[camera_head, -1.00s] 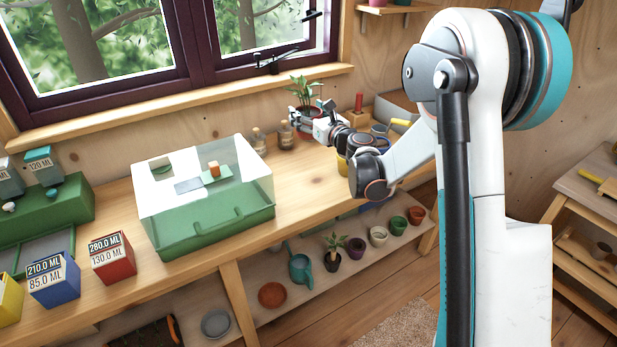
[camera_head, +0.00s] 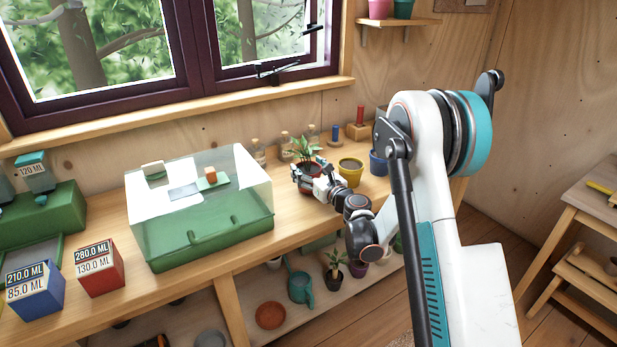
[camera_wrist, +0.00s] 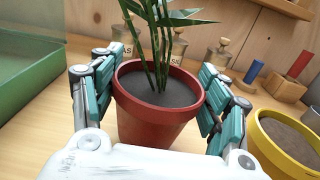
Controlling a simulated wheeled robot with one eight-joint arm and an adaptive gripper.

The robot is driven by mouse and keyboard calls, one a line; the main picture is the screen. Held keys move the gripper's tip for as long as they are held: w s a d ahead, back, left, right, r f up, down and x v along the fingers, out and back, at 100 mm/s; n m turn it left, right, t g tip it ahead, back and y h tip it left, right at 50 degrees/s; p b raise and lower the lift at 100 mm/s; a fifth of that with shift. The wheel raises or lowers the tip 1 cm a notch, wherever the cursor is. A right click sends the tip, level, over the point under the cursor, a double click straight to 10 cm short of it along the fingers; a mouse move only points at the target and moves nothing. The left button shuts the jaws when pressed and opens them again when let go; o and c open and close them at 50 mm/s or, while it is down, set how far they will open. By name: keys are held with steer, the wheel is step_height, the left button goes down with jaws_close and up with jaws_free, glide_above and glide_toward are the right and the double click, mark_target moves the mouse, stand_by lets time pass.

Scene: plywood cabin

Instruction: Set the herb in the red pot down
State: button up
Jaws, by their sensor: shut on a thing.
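The herb in the red pot (camera_head: 308,181) has green leaves (camera_head: 303,148) on thin stems. In the wrist view the red pot (camera_wrist: 152,122) stands upright between the teal pads of my gripper (camera_wrist: 158,98), with a pad against each side. My gripper (camera_head: 312,182) is shut on the pot, over the wooden workbench (camera_head: 295,217). The pot's base is partly hidden by my gripper, and I cannot tell whether it touches the bench top.
A clear-lidded green box (camera_head: 205,232) stands to the left. A yellow pot (camera_head: 350,178) and a blue pot (camera_head: 378,166) stand close on the right. Corked bottles (camera_head: 284,143) stand behind. Bare bench lies just in front of the pot.

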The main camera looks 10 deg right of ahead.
steer(key=shift+f, duration=0.75)
steer(key=o, duration=1.5)
steer(key=shift+c, duration=0.2)
